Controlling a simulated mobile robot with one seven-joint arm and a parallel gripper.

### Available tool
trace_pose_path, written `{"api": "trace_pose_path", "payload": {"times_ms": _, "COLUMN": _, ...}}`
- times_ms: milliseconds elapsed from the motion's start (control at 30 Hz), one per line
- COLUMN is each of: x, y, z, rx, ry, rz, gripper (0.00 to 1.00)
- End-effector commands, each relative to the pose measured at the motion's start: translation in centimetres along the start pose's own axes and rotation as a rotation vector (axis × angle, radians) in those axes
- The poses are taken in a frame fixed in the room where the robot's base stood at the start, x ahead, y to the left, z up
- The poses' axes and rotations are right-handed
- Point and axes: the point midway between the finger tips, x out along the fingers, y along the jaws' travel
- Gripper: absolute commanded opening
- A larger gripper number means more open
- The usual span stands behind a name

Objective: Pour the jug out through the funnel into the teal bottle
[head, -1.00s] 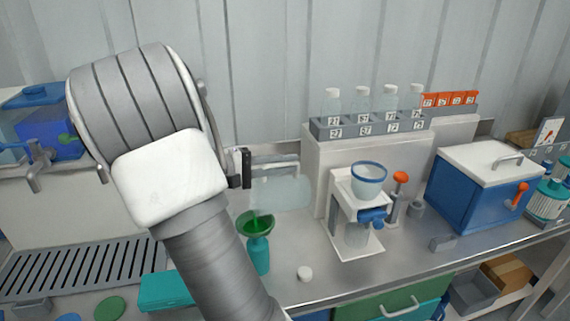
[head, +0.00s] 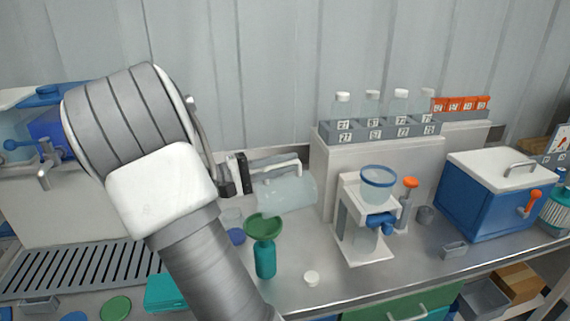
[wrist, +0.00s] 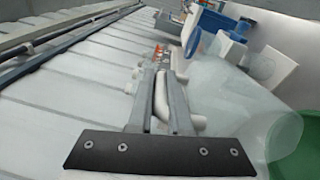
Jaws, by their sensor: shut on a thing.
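The clear jug (head: 287,194) lies tipped on its side in the air, its left end just above the funnel. It also fills the right of the wrist view (wrist: 235,100). My gripper (head: 262,168) is shut on the jug's white handle, which shows between the fingers in the wrist view (wrist: 160,95). No liquid can be made out in the jug. The green funnel (head: 264,228) sits upright in the teal bottle (head: 265,262) on the bench. I see no stream between jug and funnel now.
A small clear cup with blue in it (head: 236,236) stands left of the funnel, beside my arm. A white stand with a blue-rimmed cup (head: 378,187) is farther right, before a rack of bottles (head: 375,134).

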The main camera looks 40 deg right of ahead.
Motion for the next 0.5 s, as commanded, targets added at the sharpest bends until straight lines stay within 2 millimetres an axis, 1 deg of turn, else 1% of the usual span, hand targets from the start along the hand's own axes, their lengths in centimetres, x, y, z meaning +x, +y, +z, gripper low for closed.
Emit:
{"api": "trace_pose_path", "payload": {"times_ms": 167, "x": -0.3, "y": 0.1, "z": 0.0, "rx": -0.001, "ry": -0.004, "rz": 0.025, "gripper": 0.00}}
{"api": "trace_pose_path", "payload": {"times_ms": 500, "x": -1.8, "y": 0.6, "z": 0.1, "rx": -0.001, "ry": -0.026, "rz": 0.135, "gripper": 0.00}}
